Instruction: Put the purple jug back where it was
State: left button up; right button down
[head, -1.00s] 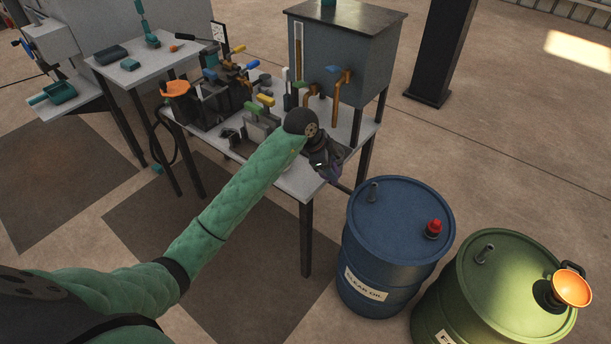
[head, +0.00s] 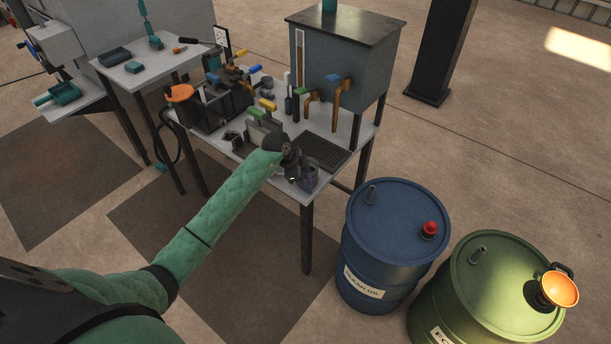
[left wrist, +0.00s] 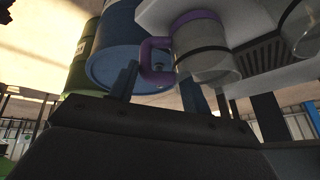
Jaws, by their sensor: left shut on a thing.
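The purple jug (head: 311,176) is at the front right corner of the metal table (head: 270,170). In the left wrist view the jug (left wrist: 206,66) has a clear body, a dark band, and a purple rim and handle. My left gripper (head: 297,177) is shut on the jug, at its handle side; the handle shows between the fingers in the left wrist view (left wrist: 158,82). The wrist partly hides the jug in the head view. I cannot tell whether its base touches the table. My right gripper is not in view.
A black drip grille (head: 323,152) lies right behind the jug, below a grey tank (head: 345,65) with copper taps (head: 340,95). A press with coloured levers (head: 235,90) fills the table's left. A blue drum (head: 390,220) and a green drum (head: 500,275) stand to the right.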

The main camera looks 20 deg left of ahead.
pick_arm(q)
jog(key=shift+f, duration=0.3)
jog(key=o, duration=1.3)
jog(key=shift+f, duration=0.1)
jog(key=shift+o, duration=0.4)
